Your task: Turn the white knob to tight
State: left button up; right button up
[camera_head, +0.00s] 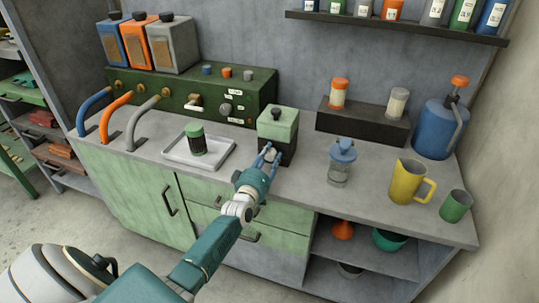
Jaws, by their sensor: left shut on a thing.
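A small box with a pale green top and a dark lower body (290,142) stands on the counter, with a black knob on its lid. A small white knob (271,154) shows at the front of this box. My left gripper (270,154) reaches up to it from below, with its blue fingers on either side of the knob and shut on it. The fingers partly hide the knob, and I cannot read any mark or tell its turn. My right gripper is not in view.
A white tray (225,151) with a green-capped jar is left of the box. A glass jar (340,170), yellow jug (405,183) and green cup (455,206) stand to the right. A green control panel (145,92) is behind. Counter between the tray and the box is narrow.

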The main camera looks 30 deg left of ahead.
pick_arm(q)
jog(key=m, duration=0.4)
jog(key=shift+d+f+m+p, duration=0.1)
jog(key=shift+f+m+p, duration=0.05)
jog(key=shift+m+p, duration=0.15)
jog(key=shift+m, duration=1.6)
jog(key=shift+s+f, duration=0.1)
jog(key=o, duration=1)
jog(key=shift+o, duration=0.9)
jog(key=v, duration=1.2)
